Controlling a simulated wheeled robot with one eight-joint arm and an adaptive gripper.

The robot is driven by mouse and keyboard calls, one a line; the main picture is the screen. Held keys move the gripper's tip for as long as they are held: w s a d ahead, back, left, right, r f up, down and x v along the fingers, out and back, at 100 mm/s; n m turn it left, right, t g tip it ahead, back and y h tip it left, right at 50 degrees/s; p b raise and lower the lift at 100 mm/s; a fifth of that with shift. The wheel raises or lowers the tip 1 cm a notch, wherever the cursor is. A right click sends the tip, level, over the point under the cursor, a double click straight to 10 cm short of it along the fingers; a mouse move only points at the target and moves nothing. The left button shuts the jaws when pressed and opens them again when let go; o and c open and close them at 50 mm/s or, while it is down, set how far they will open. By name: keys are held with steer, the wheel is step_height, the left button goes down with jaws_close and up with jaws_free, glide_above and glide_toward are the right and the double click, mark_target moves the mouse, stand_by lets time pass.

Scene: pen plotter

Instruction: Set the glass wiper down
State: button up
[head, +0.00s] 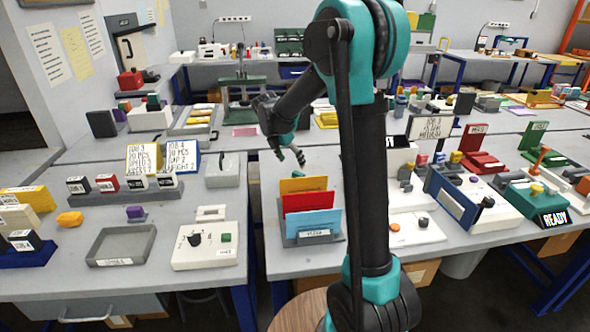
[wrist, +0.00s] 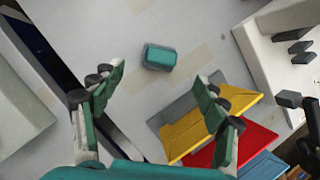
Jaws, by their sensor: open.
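A small teal block with rounded edges (wrist: 160,57), which looks like the glass wiper, lies on the pale table top in the wrist view. My gripper (wrist: 158,82) is open, with its fingers wide apart and nothing between them. The block lies beyond the fingertips, apart from both. In the head view my gripper (head: 290,156) hangs over the table behind the file rack.
A grey rack (head: 318,238) with yellow, red and blue folders stands close to my gripper; the yellow folder (wrist: 197,122) is beside the right finger in the wrist view. A white unit (wrist: 285,40) stands at upper right.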

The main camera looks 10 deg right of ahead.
steer(key=shift+v, duration=1.25)
